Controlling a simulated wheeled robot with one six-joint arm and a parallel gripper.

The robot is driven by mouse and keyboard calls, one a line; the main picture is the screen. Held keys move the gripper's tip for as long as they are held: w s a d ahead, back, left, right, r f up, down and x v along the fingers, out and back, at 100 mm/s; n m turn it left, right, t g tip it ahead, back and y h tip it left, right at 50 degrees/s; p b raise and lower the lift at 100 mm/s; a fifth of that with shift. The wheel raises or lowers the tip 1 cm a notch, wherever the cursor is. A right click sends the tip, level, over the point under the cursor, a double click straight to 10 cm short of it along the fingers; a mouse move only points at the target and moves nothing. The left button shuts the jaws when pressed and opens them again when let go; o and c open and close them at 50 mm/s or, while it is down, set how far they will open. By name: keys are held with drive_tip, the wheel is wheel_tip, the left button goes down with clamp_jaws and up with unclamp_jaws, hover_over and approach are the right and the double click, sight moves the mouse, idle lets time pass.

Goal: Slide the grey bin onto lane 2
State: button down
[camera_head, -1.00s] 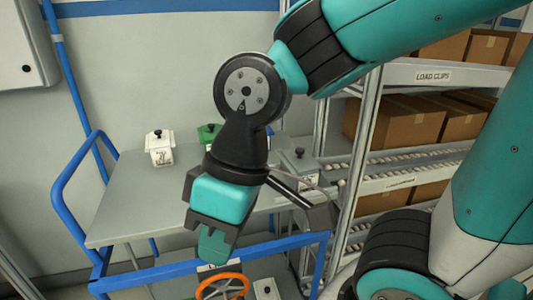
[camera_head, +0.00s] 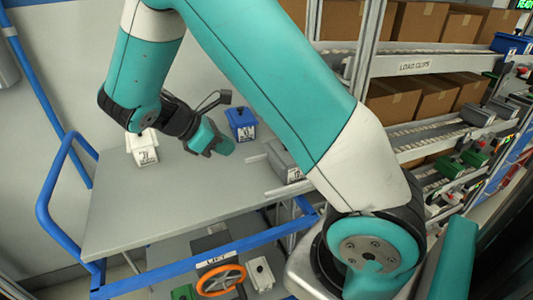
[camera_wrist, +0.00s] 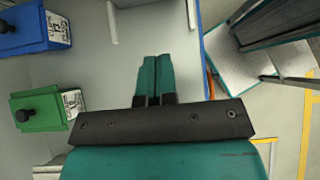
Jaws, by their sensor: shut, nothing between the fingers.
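The grey bin (camera_head: 282,158) stands at the right edge of the cart's table top (camera_head: 150,215), by short pale rails. My arm hides part of it, and I cannot make it out in the wrist view. My gripper (camera_head: 225,147) is over the table, left of the grey bin and apart from it. In the wrist view its teal fingers (camera_wrist: 154,77) are together with nothing between them. The rack (camera_head: 355,60) at the right has roller lanes (camera_head: 437,134). No lane number is readable, so I cannot tell which is lane 2.
A blue bin (camera_head: 241,125) and a white bin (camera_head: 143,150) stand at the table's back. A green bin (camera_wrist: 38,110) shows in the wrist view. Blue rails (camera_head: 60,180) edge the cart. An orange wheel (camera_head: 221,279) is below. The table's front is clear.

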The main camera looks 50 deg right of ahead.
sight(286, 161)
drive_tip(key=x, duration=1)
drive_tip(key=shift+r, duration=0.1)
drive_tip(key=shift+s+d+r+p, duration=0.1)
drive_tip(key=shift+s+d+p, duration=0.2)
drive_tip(key=shift+d, duration=0.25)
drive_tip(key=shift+s+d+r+p, duration=0.1)
drive_tip(key=shift+s+d+p, duration=0.2)
drive_tip(key=shift+d, duration=0.2)
drive_tip(key=shift+s+d+f, duration=0.15)
drive_tip(key=shift+s+d, duration=0.1)
drive_tip(key=shift+d, duration=0.35)
